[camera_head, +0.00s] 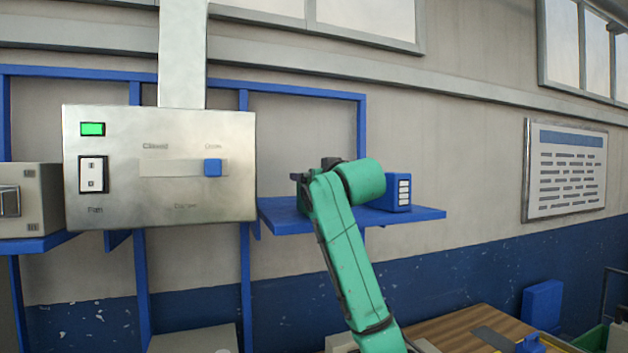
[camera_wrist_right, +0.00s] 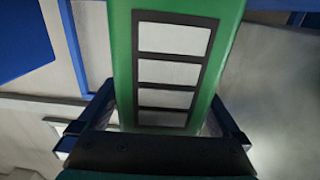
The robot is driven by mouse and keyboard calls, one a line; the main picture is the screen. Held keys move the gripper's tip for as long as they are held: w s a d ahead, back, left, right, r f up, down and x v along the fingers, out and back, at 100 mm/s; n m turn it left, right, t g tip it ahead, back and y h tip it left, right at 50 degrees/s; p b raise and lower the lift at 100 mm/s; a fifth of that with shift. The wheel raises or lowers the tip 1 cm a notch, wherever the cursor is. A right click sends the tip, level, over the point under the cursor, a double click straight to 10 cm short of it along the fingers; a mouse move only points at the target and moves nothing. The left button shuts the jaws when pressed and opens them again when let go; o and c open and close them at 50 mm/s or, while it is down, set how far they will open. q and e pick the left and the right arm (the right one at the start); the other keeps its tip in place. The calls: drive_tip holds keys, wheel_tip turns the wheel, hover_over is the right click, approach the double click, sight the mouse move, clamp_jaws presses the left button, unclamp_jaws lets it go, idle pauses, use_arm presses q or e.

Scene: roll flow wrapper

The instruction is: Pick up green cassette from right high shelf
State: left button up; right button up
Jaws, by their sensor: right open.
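The green cassette (camera_wrist_right: 125,60) fills the middle of the right wrist view, with a dark frame around several white label panels facing the camera. My right gripper (camera_wrist_right: 158,112) is open, with one finger on each side of the cassette's near end. I cannot tell whether the fingers touch it. In the head view my green right arm reaches up to the right high shelf (camera_head: 425,213) and hides the green cassette. My left gripper is not in view.
A blue cassette (camera_head: 398,193) stands on the same shelf, just right of my arm. A metal control box (camera_head: 160,200) with a green light hangs left of the shelf. A wooden table (camera_head: 455,330) lies below at the right.

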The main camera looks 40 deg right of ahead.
drive_tip(key=shift+s+r, duration=0.1)
drive_tip(key=shift+s, duration=0.15)
drive_tip(key=shift+c, duration=1.2)
clamp_jaws()
drive_tip(key=shift+r, duration=0.1)
